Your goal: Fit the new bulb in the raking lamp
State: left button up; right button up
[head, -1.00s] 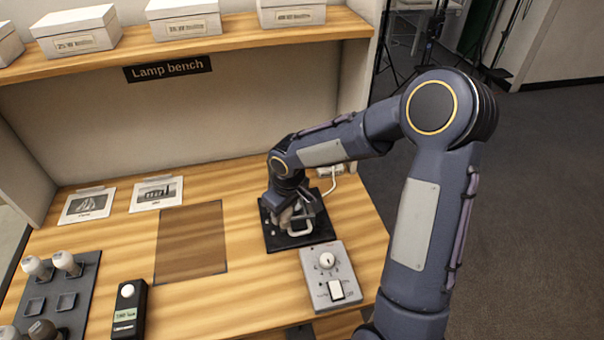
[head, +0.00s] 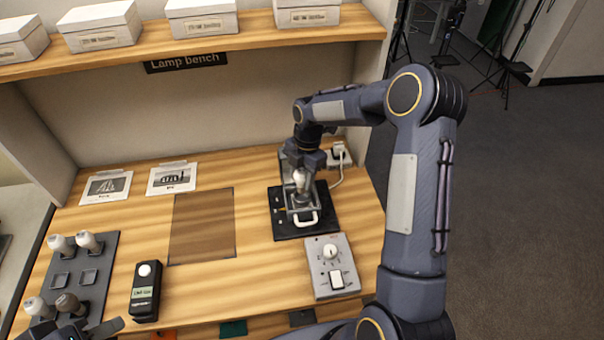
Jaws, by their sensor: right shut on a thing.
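The raking lamp (head: 302,213) is a small open housing with a pale handle on a black base plate (head: 325,222), at the right of the bench. My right gripper (head: 301,181) is over the housing, shut on a pale bulb (head: 299,180). The bulb is upright at the housing's opening; I cannot tell whether its lower end sits in the socket. A grey control box (head: 323,277) with a white dial and a rocker switch stands in front of the lamp. A dark part of my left gripper (head: 78,329) shows at the bottom left; its jaws are unclear.
A grey tray (head: 76,262) at left holds several bulbs, one darker, and has empty square places. A black handheld meter (head: 146,299) stands beside it. A brown mat (head: 202,226) lies bare mid-bench. A white plug (head: 340,155) and cable are behind the lamp. Boxes (head: 204,18) line the shelf.

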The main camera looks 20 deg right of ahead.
aim_at(302, 190)
jog(key=shift+f+b, duration=1.45)
jog(key=shift+f, duration=1.25)
jog(key=shift+b, duration=0.3)
jog(key=shift+f+b, duration=0.5)
jog(key=shift+f, duration=0.15)
jog(key=o, duration=0.7)
jog(key=shift+w+d+r+p, duration=0.1)
jog(key=shift+d+r+p, duration=0.1)
jog(key=shift+r+p, duration=0.95)
jog(key=shift+w+d+r+p, duration=0.15)
jog(key=shift+r+p, duration=0.5)
jog(key=shift+r, duration=1)
jog(key=shift+s+d+r+p, duration=0.1)
jog(key=shift+d+r+p, duration=0.1)
jog(key=shift+r+p, duration=0.95)
jog(key=shift+w+d+r+p, duration=0.1)
jog(key=shift+r+p, duration=0.1)
jog(key=shift+r, duration=0.6)
jog(key=shift+w+d+r+p, duration=0.1)
jog(key=shift+r+p, duration=0.1)
jog(key=shift+r, duration=0.55)
